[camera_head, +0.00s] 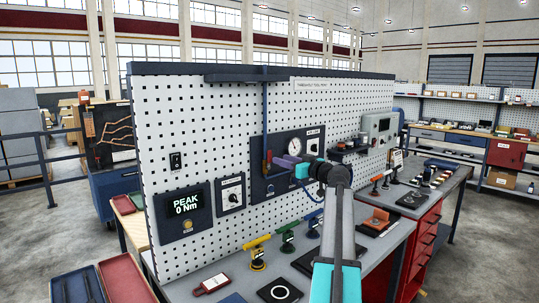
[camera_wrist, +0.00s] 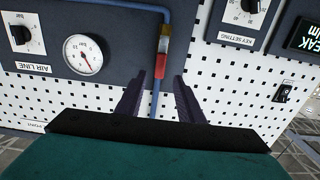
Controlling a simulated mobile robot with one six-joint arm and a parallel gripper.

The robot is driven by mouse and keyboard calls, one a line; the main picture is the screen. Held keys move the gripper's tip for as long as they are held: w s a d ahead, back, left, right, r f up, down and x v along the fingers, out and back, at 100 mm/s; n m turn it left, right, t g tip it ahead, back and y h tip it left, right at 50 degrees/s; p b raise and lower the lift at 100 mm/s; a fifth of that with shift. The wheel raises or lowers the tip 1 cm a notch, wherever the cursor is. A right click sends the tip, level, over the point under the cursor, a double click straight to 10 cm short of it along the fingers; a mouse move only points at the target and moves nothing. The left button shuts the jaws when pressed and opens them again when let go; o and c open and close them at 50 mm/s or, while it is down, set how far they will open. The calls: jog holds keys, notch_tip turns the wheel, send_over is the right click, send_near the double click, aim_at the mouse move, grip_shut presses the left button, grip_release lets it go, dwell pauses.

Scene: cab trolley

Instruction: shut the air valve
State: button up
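The air valve sits on a thin blue pipe (camera_wrist: 166,20) on the dark AIR LINE panel (camera_wrist: 115,25). Its red lever (camera_wrist: 160,66) lies roughly in line with the pipe, with a brass-coloured part (camera_wrist: 163,46) beside it. The red lever also shows in the head view (camera_head: 267,158), just left of my gripper (camera_head: 286,161). In the wrist view my gripper (camera_wrist: 160,80) is open, its two dark fingers apart on either side of the lever's end and pipe. Nothing is held between them. Whether a finger touches the lever cannot be told.
A round pressure gauge (camera_wrist: 83,54) and a black knob (camera_wrist: 20,34) are on the same panel. The PEAK display (camera_head: 186,213) and a key-setting box (camera_head: 231,194) hang on the pegboard (camera_head: 215,115). Tools stand on the grey bench (camera_head: 213,282) below.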

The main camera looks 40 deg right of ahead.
aim_at(271, 156)
jog(key=w, duration=0.2)
jog(key=w+p, duration=0.1)
jog(key=w, duration=0.2)
jog(key=w+p, duration=0.1)
jog(key=w, duration=0.1)
jog(key=shift+w+d+r, duration=0.1)
jog(key=shift+w+d, duration=0.05)
jog(key=shift+d, duration=0.2)
jog(key=shift+w+p, duration=0.4)
jog(key=shift+w, duration=0.35)
grip_shut()
